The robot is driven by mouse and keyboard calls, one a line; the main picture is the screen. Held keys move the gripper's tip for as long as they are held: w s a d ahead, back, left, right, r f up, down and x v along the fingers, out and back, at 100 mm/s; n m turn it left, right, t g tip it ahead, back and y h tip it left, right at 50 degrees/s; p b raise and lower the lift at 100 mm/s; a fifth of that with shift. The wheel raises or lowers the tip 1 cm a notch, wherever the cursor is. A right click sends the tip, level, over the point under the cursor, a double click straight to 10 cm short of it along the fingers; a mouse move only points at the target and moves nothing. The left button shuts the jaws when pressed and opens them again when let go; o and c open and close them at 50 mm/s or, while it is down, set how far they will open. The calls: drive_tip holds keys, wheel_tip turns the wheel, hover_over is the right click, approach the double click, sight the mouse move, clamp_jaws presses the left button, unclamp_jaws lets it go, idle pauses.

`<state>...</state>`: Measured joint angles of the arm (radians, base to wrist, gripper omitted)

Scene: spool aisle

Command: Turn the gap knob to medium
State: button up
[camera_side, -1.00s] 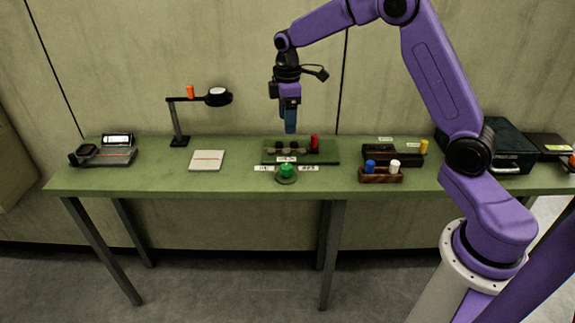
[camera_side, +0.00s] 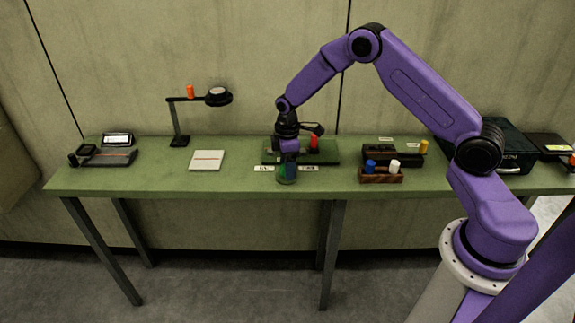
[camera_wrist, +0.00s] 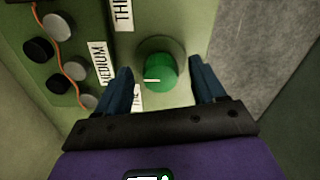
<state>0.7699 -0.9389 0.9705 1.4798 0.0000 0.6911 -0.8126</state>
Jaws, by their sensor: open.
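The gap knob (camera_wrist: 160,72) is round and green, with a short white mark left of its middle in the wrist view. A MEDIUM label (camera_wrist: 98,62) lies left of it. Another label (camera_wrist: 122,13), partly cut off, is above, and a third (camera_wrist: 137,98) is partly hidden behind the left finger. I cannot tell for sure which label the mark points at. My gripper (camera_wrist: 161,66) is open, with one blue finger on each side of the knob and visible gaps between.
Behind the knob is a green board (camera_side: 328,157) with a red piece (camera_side: 314,142). Black and grey round pieces (camera_wrist: 38,50) and an orange wire show in the wrist view. A wooden holder (camera_side: 380,177) with blue and white pegs stands right. The table's front edge is close.

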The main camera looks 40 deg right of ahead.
drive_tip(key=shift+f, duration=0.25)
drive_tip(key=c, duration=1.1)
drive_tip(key=shift+o, duration=0.2)
drive_tip(key=m, duration=0.6)
drive_tip(key=shift+s+a+m, duration=0.1)
drive_tip(key=shift+m, duration=0.3)
drive_tip(key=m, duration=0.3)
drive_tip(key=shift+m, duration=1.9)
drive_tip(key=shift+a, duration=0.1)
